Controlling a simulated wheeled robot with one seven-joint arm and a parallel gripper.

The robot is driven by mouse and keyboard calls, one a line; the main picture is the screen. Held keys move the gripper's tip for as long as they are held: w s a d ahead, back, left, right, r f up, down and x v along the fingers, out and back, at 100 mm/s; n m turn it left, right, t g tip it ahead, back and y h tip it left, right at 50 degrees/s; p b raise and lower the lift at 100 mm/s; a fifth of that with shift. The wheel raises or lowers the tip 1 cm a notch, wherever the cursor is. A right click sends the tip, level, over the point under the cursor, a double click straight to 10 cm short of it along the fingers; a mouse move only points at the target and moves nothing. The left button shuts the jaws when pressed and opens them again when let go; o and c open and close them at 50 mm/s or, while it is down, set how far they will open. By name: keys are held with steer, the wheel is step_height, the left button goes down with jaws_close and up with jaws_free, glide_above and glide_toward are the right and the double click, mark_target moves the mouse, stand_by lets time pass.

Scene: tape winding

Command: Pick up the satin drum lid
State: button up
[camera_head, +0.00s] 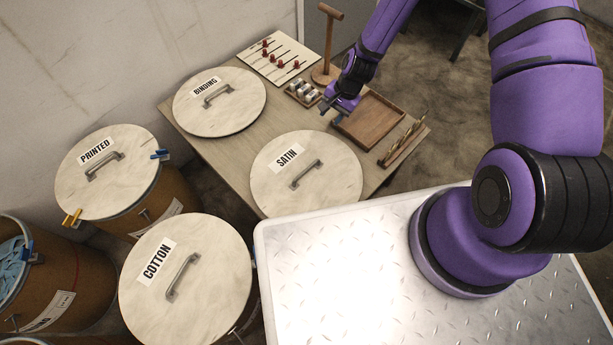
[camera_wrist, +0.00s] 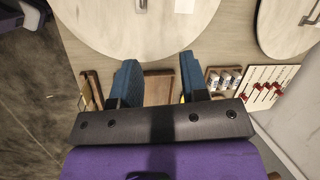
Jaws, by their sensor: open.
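The satin drum lid (camera_head: 333,190) is a round, pale wooden disc marked SATIN with a grey bar handle (camera_head: 306,174). It lies flat on the table's near right part. In the wrist view the lid (camera_wrist: 105,32) fills the top middle, with its handle (camera_wrist: 141,5) cut by the upper edge. My gripper (camera_head: 335,112) is at the table's far side, beyond the lid and beside the wooden tray. In the wrist view my gripper (camera_wrist: 158,70) has its two blue fingers apart and nothing between them; the fingertips point toward the lid's rim.
The BINDING lid (camera_head: 240,112) lies on the table (camera_head: 222,158) to the left. A wooden tray (camera_head: 372,118), small spools (camera_head: 303,92), a board with red pegs (camera_head: 280,58) and a wooden stand (camera_head: 328,45) crowd the far side. Drums with PRINTED (camera_head: 125,188) and COTTON (camera_head: 215,280) lids stand left.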

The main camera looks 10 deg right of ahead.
mark_target(307, 169)
steer(key=s+a+f+m, duration=0.1)
steer(key=a+f, duration=0.1)
steer(key=f, duration=0.3)
steer(key=s+a+f, duration=0.2)
steer(key=f, duration=0.4)
steer(key=s+a+f+m+y, duration=0.1)
steer(key=s+a+f, duration=0.1)
steer(key=f, duration=0.3)
steer(key=shift+s+a+f+m+g, duration=0.15)
steer(key=shift+s+f+m+g, duration=0.1)
steer(key=shift+m+g, duration=0.05)
steer(key=shift+a+x, duration=0.2)
steer(key=shift+x, duration=2.5)
steer(key=shift+w+r, duration=0.1)
jaws_close()
